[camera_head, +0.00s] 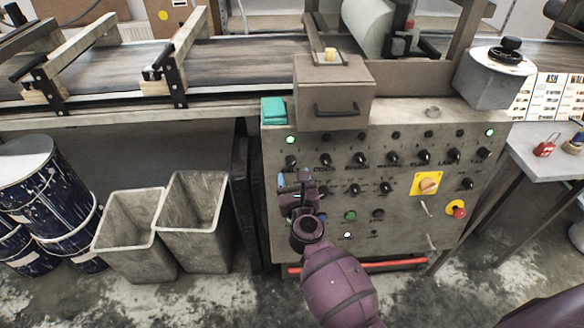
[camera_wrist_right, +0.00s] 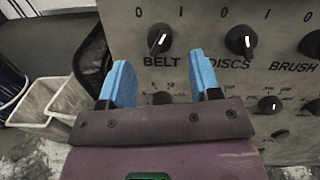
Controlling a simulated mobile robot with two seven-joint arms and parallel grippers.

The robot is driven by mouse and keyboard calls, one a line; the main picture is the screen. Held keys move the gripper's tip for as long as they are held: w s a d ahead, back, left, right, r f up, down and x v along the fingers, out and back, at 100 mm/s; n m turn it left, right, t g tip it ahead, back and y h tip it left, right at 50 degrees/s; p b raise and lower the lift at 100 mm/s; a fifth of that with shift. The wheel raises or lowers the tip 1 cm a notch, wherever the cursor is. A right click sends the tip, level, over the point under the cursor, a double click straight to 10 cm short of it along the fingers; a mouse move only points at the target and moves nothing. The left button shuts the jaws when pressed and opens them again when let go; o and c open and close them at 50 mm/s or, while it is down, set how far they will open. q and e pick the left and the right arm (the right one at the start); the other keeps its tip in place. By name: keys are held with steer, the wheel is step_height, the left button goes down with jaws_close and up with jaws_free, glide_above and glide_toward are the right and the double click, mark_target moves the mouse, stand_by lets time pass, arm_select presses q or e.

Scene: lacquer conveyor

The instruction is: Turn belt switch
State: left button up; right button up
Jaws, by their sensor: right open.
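The belt switch (camera_wrist_right: 160,38) is a black rotary knob with a white pointer line, above the word BELT on the grey control panel (camera_head: 400,215). Its line leans slightly right of upright, between the 0 and I marks. In the head view the switch (camera_head: 291,161) is the leftmost knob of the upper row. My right gripper (camera_head: 296,180) is in front of the panel just below it. In the right wrist view its two blue fingers (camera_wrist_right: 161,68) are open and apart, with nothing between them, below the knob. My left gripper is not in view.
The DISCS knob (camera_wrist_right: 241,40) and BRUSH knob (camera_wrist_right: 311,44) sit to the right. A yellow-plated switch (camera_head: 427,184) and a red emergency button (camera_head: 458,209) are farther right. A brown box (camera_head: 333,90) stands above the panel. Grey bins (camera_head: 195,215) stand at left.

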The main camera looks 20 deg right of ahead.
mark_target(292, 167)
steer(key=w, duration=0.3)
steer(key=shift+w+d, duration=0.1)
steer(key=shift+d, duration=0.2)
steer(key=shift+w+d, duration=0.1)
steer(key=shift+w, duration=0.3)
steer(key=c, duration=0.9)
